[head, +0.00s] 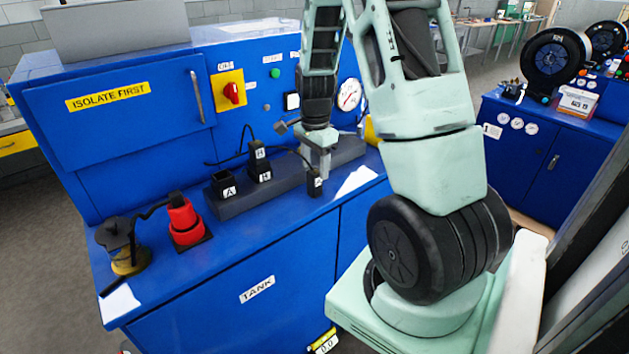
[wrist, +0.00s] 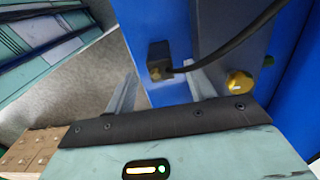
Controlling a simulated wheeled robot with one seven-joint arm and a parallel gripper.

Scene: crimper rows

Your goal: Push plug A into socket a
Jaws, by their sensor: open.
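A small black plug (head: 315,184) with a white label stands near the front of the blue counter, just below my gripper; its letter is too small to read. A cable runs from it. My gripper (head: 320,160) points down and is open. In the wrist view a black plug (wrist: 158,58) with a cable shows beyond and between the two fingers (wrist: 160,88), apart from them. The socket marked A (head: 223,186) is a black box at the left end of a dark block, with no plug seen in it. Beside it, a plug marked H (head: 258,151) sits on another labelled socket (head: 260,172).
A red plug-like piece (head: 185,220) and a yellow-black container (head: 125,245) stand at the counter's left. The dark block (head: 285,185) runs along the counter behind the loose plug. A white card (head: 356,181) lies to its right. The front counter strip (head: 255,228) is mostly clear.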

